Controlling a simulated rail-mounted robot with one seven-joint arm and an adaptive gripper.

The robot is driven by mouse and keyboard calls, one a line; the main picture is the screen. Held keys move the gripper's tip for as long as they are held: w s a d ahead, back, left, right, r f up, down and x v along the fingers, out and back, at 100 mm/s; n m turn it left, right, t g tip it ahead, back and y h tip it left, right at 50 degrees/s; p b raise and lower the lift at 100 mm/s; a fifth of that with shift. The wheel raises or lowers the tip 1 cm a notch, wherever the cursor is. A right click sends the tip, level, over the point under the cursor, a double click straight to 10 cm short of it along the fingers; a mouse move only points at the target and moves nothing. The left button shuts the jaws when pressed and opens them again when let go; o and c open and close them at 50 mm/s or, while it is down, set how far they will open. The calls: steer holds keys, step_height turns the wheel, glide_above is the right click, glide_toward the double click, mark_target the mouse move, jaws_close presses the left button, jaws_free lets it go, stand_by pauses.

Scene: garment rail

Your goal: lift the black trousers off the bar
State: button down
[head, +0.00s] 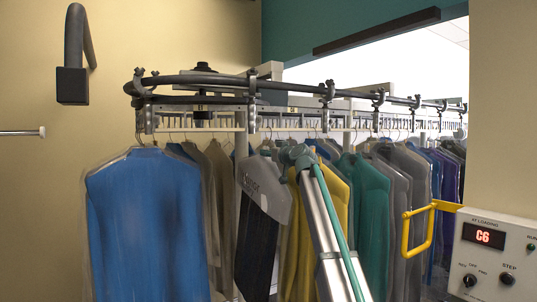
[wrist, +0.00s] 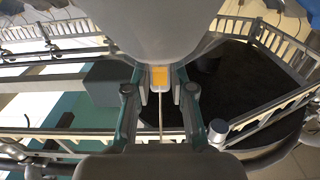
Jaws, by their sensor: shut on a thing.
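The black trousers (head: 257,252) hang below a grey printed cover (head: 263,188) near the middle of the head view, tilted a little. My gripper (head: 297,156) is just right of the cover's top, at the height of the hangers. In the wrist view my gripper (wrist: 161,100) is shut on a thin pale hanger wire (wrist: 161,122), with a small yellow-orange piece (wrist: 160,77) beyond the fingertips. The trousers are not clearly visible in the wrist view. The join between this hanger and the trousers is hidden.
The curved dark bar (head: 215,80) runs above the hangers. A blue garment (head: 148,225) hangs to the left, a yellow garment (head: 335,205) and a teal one (head: 366,195) close to the right. A yellow handle (head: 428,245) and control box (head: 495,255) stand at right.

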steer(key=shift+w+r, duration=0.1)
steer(key=shift+r, duration=0.2)
steer(key=shift+d+r, duration=0.1)
steer(key=shift+r, duration=1.65)
steer(key=shift+f+b+v, duration=0.15)
steer(key=shift+b+v, duration=0.25)
steer(key=shift+v, duration=0.8)
steer(key=shift+f+b+v, duration=0.2)
steer(key=shift+b+v, duration=0.15)
steer(key=shift+v, duration=1.9)
